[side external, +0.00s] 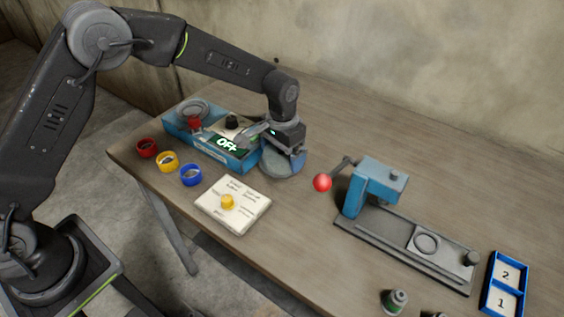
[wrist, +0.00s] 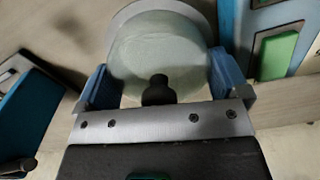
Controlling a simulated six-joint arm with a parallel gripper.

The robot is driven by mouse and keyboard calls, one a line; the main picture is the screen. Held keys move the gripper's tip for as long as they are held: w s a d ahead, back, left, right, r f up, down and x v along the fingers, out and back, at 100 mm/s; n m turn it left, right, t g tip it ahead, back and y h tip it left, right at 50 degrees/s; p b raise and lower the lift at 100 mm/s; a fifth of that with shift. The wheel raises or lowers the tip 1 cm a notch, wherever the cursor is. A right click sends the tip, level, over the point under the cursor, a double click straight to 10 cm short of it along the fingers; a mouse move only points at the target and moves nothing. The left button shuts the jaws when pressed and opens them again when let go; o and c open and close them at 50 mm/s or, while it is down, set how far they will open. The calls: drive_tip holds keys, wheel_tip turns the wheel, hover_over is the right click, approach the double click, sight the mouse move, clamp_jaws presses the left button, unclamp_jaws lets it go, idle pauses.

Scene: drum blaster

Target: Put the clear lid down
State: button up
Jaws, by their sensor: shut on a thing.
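The clear lid (wrist: 160,52) is a round translucent disc with a black knob, seen in the wrist view between two blue fingers. My gripper (wrist: 164,82) is shut on it. In the side view my gripper (side external: 287,158) points down over the table, just right of the blue machine. The lid shows there as a grey-green disc (side external: 279,169) under the fingers, low near the table top. I cannot tell whether it touches the wood. The blue machine (side external: 239,160) has an "OFF" display, a red knob, a black knob and a round opening on top.
Red (side external: 147,148), yellow (side external: 168,161) and blue (side external: 191,175) rings stand at the table's left edge. A card (side external: 247,206) bears a small yellow piece. A blue press (side external: 378,187) with a red-balled lever stands right. A numbered blue tray (side external: 504,284) lies far right. Some table behind the press is clear.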

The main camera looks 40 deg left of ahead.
sight(282, 163)
drive_tip(key=shift+f, duration=1.75)
drive_tip(key=o, duration=0.6)
drive_tip(key=shift+f, duration=0.15)
wheel_tip(282, 163, up, 12)
drive_tip(key=shift+r, duration=0.25)
drive_tip(key=s+a+r+n+t, duration=0.1)
drive_tip(key=s+a+r, duration=0.3)
drive_tip(key=s+r, duration=0.2)
drive_tip(key=s+a+r+t, duration=0.2)
drive_tip(key=s+a+r, duration=0.1)
drive_tip(key=s+r, duration=0.3)
drive_tip(key=s+a+t, duration=0.1)
drive_tip(key=s, duration=0.4)
drive_tip(key=s+a, duration=0.2)
drive_tip(key=s, duration=0.4)
drive_tip(key=s+a+n+t, duration=0.1)
drive_tip(key=s, duration=0.4)
drive_tip(key=shift+s+a+f+t, duration=0.2)
drive_tip(key=shift+s+a+t, duration=0.1)
drive_tip(key=shift+s+a, duration=0.1)
